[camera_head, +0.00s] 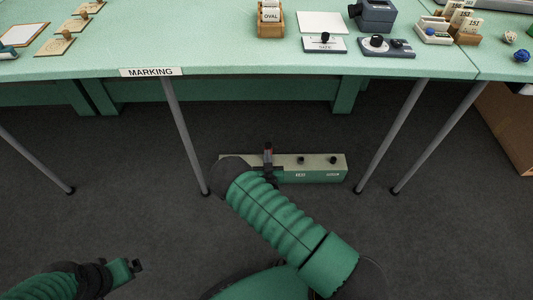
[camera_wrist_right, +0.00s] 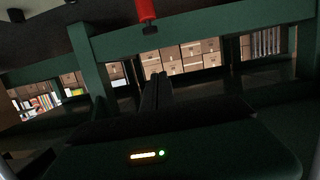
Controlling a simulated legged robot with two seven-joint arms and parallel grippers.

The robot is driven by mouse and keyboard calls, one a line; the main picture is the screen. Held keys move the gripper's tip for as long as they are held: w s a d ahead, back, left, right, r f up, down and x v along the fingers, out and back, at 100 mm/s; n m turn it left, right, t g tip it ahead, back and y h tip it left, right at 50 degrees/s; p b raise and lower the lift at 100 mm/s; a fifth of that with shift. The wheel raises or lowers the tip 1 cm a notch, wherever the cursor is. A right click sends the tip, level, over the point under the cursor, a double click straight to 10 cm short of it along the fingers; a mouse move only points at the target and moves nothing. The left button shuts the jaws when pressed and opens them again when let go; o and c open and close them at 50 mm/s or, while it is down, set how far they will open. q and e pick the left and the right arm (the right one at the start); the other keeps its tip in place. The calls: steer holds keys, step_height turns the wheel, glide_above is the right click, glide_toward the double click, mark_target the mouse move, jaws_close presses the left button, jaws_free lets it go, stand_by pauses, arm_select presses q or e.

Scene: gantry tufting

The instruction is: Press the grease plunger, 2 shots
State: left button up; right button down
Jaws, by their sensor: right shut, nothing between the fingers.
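A low cream-topped green box (camera_head: 315,170) with dark knobs on top stands beneath the table in the head view. A small upright part with a reddish top (camera_head: 268,148) rises at its left end; I cannot tell for sure whether it is the plunger. My right gripper (camera_head: 268,172) is by this end, partly hidden by my arm. In the right wrist view its fingers (camera_wrist_right: 156,88) are shut and empty. A red cylinder with a black end (camera_wrist_right: 147,12) shows beyond the fingertips, apart from them in the picture. My left gripper (camera_head: 136,266) is low at left, away from the box.
Slanted grey legs (camera_head: 184,135) (camera_head: 392,135) stand either side of the box. A cardboard-coloured box (camera_head: 505,125) is at right. Dark floor lies clear at left.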

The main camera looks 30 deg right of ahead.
arm_select(q)
step_height(320, 180, down, 9)
steer(key=d+b, duration=0.1)
steer(key=b, duration=0.7)
steer(key=shift+w+d+r+b, duration=0.15)
steer(key=shift+d+r+b, duration=0.05)
steer(key=shift+b, duration=0.2)
arm_select(e)
steer(key=w+d+f, duration=0.6)
steer(key=w+f, duration=0.1)
steer(key=w, duration=0.1)
steer(key=shift+w+f, duration=0.15)
steer(key=shift+w, duration=0.05)
